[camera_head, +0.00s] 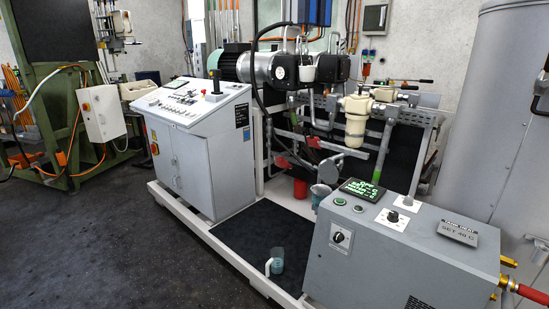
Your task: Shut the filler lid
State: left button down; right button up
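Neither of my grippers shows in the head view. I cannot make out for certain which part is the filler lid. A small grey cup-shaped fitting (320,194) stands behind the left end of the grey control box; whether it is a filler and whether it has a lid is too small to tell. A cream filter-like housing (356,125) hangs from the pipework above it. A clear jug (278,260) with bluish contents and a white handle stands upright on the black mat (240,240).
A grey box (395,255) with a green-lit display (362,189), knobs and brass fittings fills the front right. A white control cabinet (205,150) stands left of the motor and pipework. A large grey tank (500,130) is at right. Dark floor (90,240) is clear at front left.

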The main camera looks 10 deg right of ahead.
aim_at(328, 173)
jog(key=u, duration=0.05)
jog(key=i, duration=2.85)
jog(key=z, duration=3.1)
